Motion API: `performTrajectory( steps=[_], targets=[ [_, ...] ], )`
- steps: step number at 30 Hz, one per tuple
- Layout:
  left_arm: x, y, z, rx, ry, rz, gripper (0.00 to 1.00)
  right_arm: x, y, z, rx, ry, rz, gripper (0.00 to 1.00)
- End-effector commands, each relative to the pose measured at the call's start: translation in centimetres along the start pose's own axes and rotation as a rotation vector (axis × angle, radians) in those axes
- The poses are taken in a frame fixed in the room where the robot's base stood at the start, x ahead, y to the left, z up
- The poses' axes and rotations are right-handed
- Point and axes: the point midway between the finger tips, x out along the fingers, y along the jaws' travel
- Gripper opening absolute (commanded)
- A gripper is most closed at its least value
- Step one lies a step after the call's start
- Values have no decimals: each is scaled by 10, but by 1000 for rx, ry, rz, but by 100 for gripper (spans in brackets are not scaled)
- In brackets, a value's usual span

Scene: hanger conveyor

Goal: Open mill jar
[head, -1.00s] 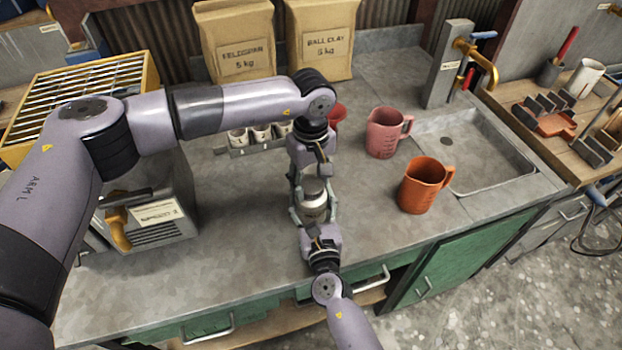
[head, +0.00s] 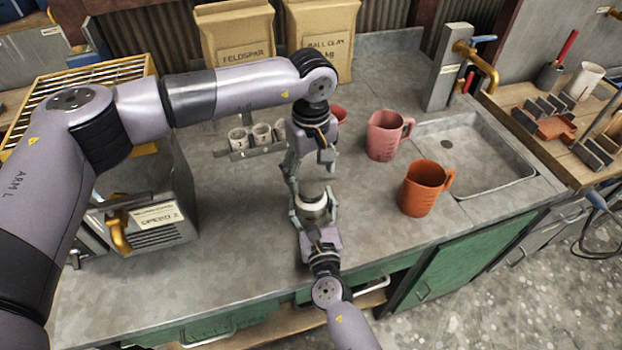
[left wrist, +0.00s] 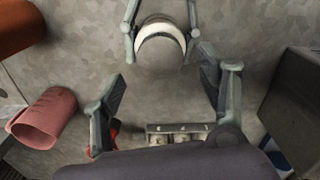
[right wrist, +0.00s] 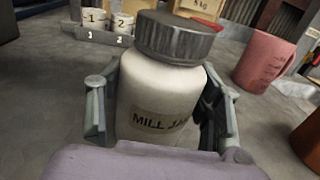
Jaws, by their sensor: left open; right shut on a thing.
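The mill jar (right wrist: 150,95) is a white bottle with a "MILL JAR" label and a dark grey ribbed lid (right wrist: 180,38) on its top. In the head view the jar (head: 313,209) stands upright over the counter near its front edge. My right gripper (head: 313,207) is shut around the jar's body, one finger on each side. My left gripper (head: 311,168) is open and empty, above and behind the jar, apart from the lid. In the left wrist view the jar (left wrist: 160,38) shows beyond the open left fingers.
An orange jug (head: 422,190) and a pink jug (head: 384,137) stand right of the jar, before the sink (head: 470,160). A rack of small numbered cups (head: 250,152) is behind left. A grey machine (head: 150,215) stands at left. Bare counter lies between.

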Motion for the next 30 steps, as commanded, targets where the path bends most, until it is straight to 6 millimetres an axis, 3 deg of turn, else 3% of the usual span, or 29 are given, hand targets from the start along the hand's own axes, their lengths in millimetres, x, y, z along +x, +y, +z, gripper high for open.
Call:
performTrajectory(
  steps=[5, 18, 23, 30],
  targets=[
    [-8, 0, 0, 52, 0, 0, 63, 0, 0, 0, -1, 0, 0, 0],
    [-37, 0, 0, 569, -1, -1, 63, 0, 0, 0, -1, 0, 0, 0],
    [-24, 0, 1, 599, -4, -1, 63, 0, 0, 0, -1, 0, 0, 0],
    [14, 0, 1, 597, -4, -1, 63, 0, 0, 0, 0, 0, 0, 0]
  ],
)
